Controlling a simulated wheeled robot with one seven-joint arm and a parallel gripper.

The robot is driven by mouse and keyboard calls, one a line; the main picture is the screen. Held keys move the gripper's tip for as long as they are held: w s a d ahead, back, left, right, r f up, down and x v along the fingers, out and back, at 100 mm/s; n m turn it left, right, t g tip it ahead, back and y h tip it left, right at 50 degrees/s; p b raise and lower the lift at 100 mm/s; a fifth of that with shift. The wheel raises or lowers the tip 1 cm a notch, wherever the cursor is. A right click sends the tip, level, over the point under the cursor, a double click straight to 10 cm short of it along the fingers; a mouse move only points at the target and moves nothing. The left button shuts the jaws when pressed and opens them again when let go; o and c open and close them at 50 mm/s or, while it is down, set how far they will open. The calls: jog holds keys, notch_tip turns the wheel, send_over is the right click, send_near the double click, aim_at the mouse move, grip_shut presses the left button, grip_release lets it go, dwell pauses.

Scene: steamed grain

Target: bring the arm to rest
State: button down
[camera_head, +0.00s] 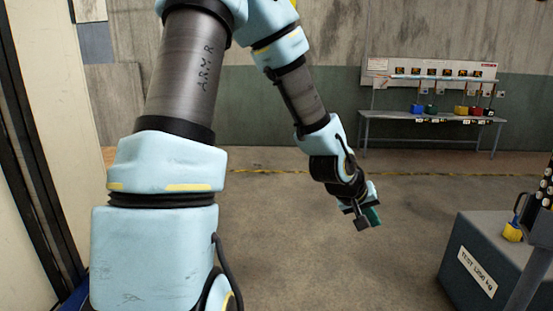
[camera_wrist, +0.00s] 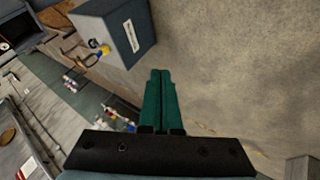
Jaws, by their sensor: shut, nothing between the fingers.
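My gripper (camera_head: 372,219) hangs at the end of my arm over open floor in the head view, a little right of the middle. In the wrist view my gripper (camera_wrist: 161,74) shows two green fingers pressed together with nothing between them. My arm is bent, with its upper links at the left and the forearm sloping down to the right. The gripper touches nothing that I can see.
A grey block labelled "TEST" (camera_head: 477,273) stands at the lower right, with a small yellow item (camera_head: 512,232) on it. A workbench (camera_head: 432,116) with coloured bins stands at the back wall. A pale upright panel (camera_head: 50,110) is close at the left. The floor (camera_head: 290,250) between is clear.

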jog(key=s+a+r+g+y, duration=0.1)
jog(key=s+a+y, duration=0.1)
jog(key=a, duration=1.3)
jog(key=s+a+r+n+g+y, duration=0.1)
jog(key=s+a+y, duration=0.2)
jog(key=a, duration=1.2)
jog(key=shift+s+a+y, duration=0.15)
jog(key=shift+s+y, duration=0.15)
jog(key=shift+y, duration=0.7)
